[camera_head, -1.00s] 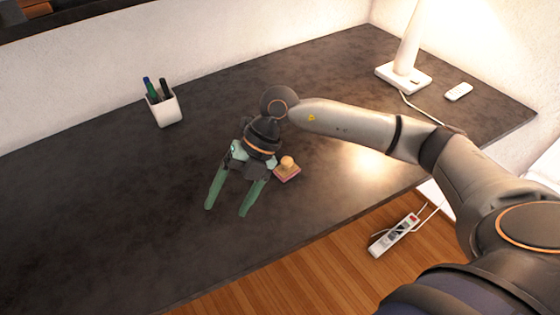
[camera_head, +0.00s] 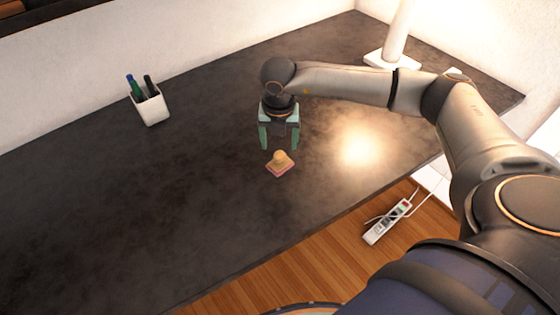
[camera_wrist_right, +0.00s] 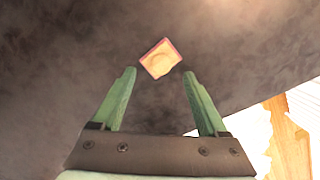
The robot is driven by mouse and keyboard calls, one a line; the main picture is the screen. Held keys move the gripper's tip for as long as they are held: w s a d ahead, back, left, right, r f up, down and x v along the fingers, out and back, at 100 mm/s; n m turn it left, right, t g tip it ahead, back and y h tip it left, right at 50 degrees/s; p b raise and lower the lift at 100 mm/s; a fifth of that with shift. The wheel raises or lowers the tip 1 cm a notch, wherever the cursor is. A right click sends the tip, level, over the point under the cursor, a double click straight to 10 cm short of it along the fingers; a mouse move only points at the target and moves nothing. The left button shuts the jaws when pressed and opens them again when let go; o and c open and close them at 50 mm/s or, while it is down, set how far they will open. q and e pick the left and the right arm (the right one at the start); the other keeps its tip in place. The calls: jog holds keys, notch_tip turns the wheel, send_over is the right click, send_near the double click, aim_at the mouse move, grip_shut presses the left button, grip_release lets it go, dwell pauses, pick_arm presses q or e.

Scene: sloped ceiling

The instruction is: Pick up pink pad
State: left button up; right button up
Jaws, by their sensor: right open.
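The pink pad (camera_head: 279,169) lies flat on the dark tabletop, with a tan wooden stamp (camera_head: 280,156) with a round knob standing on it. In the right wrist view the pad (camera_wrist_right: 177,50) shows as a thin pink edge around the wooden top, just beyond the fingertips and between their lines. My right gripper (camera_head: 279,147) points down just behind the pad in the head view. Its green fingers are open and empty, and it also shows in the right wrist view (camera_wrist_right: 160,75). The gap between fingertips and tabletop is hard to judge. My left gripper is not in view.
A white pen cup (camera_head: 151,106) with several pens stands at the back left of the dark table (camera_head: 130,200). A white lamp (camera_head: 393,58) stands at the back right. A power strip (camera_head: 387,222) lies below, beyond the front edge. The table around the pad is clear.

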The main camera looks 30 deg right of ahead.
aim_at(280, 154)
jog(key=f, duration=0.4)
jog(key=shift+w+d+f+p, duration=0.2)
jog(key=shift+d+f+p, duration=0.05)
jog(key=shift+f+p, duration=0.15)
grip_shut()
